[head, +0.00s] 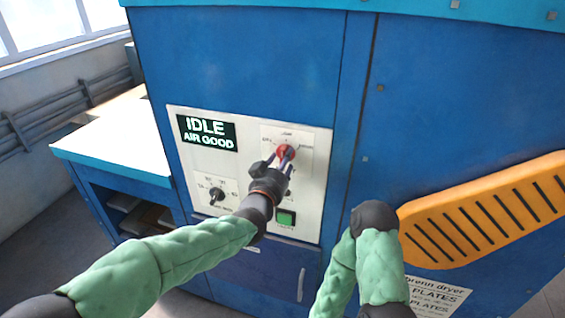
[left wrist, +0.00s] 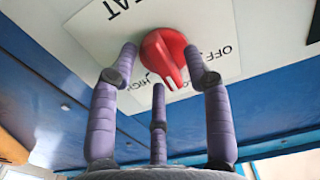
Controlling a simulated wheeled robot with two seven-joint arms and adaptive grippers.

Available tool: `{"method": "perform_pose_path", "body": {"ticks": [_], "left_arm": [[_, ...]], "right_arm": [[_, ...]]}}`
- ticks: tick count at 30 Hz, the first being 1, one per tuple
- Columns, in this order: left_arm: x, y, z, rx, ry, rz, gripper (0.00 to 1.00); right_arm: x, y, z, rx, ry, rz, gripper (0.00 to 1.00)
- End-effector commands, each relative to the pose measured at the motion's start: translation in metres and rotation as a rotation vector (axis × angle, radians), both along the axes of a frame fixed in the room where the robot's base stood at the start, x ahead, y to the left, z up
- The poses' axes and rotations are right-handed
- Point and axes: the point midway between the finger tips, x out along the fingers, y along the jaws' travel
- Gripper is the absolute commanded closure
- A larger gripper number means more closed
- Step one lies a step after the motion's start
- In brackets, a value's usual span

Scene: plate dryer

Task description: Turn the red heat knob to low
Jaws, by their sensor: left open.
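The red heat knob (head: 285,152) sits on a white plate at the upper right of the control panel. In the left wrist view the knob (left wrist: 165,55) has a raised ridge pointing down and slightly right in the picture. The "OFF" label is right of it, with other partly hidden lettering below. My left gripper (head: 281,160) is at the knob. In the left wrist view its purple fingers (left wrist: 162,65) are open, one on each side of the knob and a third below. Whether any finger touches it is unclear. My right gripper is out of view.
The panel (head: 260,225) also holds a display (head: 207,133) reading "IDLE AIR GOOD", a black knob (head: 217,195) at lower left and a green button (head: 286,218) below my left gripper. An orange slotted guard (head: 480,215) sticks out at right, near my right arm.

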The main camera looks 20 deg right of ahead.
Motion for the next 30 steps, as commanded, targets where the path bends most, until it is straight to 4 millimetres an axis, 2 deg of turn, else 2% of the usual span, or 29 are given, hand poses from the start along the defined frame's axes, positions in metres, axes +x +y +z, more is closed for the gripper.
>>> {"method": "perform_pose_path", "body": {"ticks": [8,24,30], "left_arm": [[-0.011,0.008,0.001,0.000,0.000,0.000,0.51],[-0.079,0.054,0.001,-0.001,-0.002,0.000,0.51],[-0.095,0.064,0.001,-0.001,-0.001,0.000,0.51]], "right_arm": [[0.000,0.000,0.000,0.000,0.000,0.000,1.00],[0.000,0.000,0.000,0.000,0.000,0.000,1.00],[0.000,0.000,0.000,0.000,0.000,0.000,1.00]]}}
